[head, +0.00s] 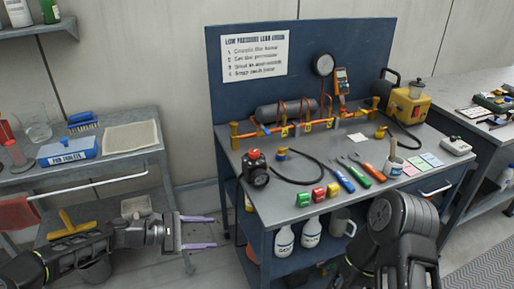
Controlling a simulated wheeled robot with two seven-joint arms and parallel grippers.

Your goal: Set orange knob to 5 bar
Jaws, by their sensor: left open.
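A black regulator (256,174) with a round dial on its front stands at the left front of the blue workbench. A red-orange knob (253,154) sits on its top. The dial's reading is too small to make out. My left gripper (214,232) is open and empty, with its two pale purple fingers pointing right. It is left of the bench, lower in the picture than the regulator and apart from it. My right arm shows at the lower right, but its gripper is not in view.
A grey cart (100,172) stands left. A gap separates cart and bench.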

